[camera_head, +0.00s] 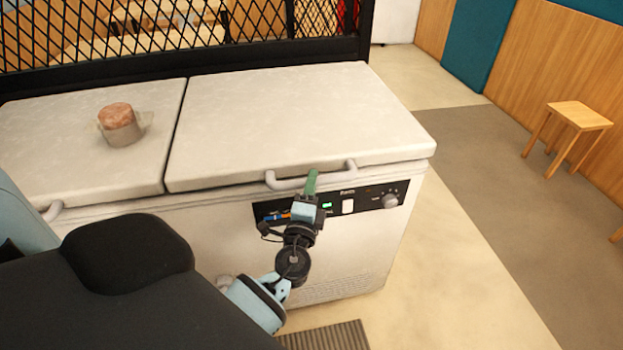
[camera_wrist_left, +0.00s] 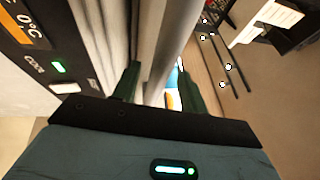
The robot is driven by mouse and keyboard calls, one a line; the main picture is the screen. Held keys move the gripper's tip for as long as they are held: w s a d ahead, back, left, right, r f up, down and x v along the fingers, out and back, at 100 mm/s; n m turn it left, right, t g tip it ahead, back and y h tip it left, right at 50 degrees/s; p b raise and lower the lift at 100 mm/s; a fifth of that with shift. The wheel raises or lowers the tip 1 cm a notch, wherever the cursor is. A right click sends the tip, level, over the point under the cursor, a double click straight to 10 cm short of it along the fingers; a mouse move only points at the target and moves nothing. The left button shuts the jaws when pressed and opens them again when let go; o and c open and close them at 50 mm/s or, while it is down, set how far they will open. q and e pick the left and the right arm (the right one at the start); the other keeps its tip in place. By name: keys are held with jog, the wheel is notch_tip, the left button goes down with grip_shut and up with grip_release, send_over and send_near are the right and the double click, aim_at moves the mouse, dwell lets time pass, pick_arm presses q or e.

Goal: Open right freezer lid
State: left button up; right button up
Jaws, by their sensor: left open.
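The right freezer lid (camera_head: 290,120) is a pale, flat panel lying shut on the white chest freezer. Its grey bar handle (camera_head: 288,184) sticks out along the front edge. My left gripper (camera_head: 311,182) is at the handle, in front of the lid, with its green fingers pointing up. In the left wrist view my left gripper (camera_wrist_left: 158,80) is open, and a grey bar (camera_wrist_left: 153,70), which looks like the handle, passes between its two fingers. I cannot tell whether either finger touches it. My right gripper is not in view.
The left lid (camera_head: 60,150) is shut, with a wrapped round item (camera_head: 120,125) on it. A control panel (camera_head: 375,201) is below the right handle. A black mesh barrier (camera_head: 180,50) stands behind the freezer. Open floor and a wooden stool (camera_head: 578,115) are at right.

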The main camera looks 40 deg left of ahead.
pick_arm(q)
jog(key=shift+x, duration=1)
grip_shut()
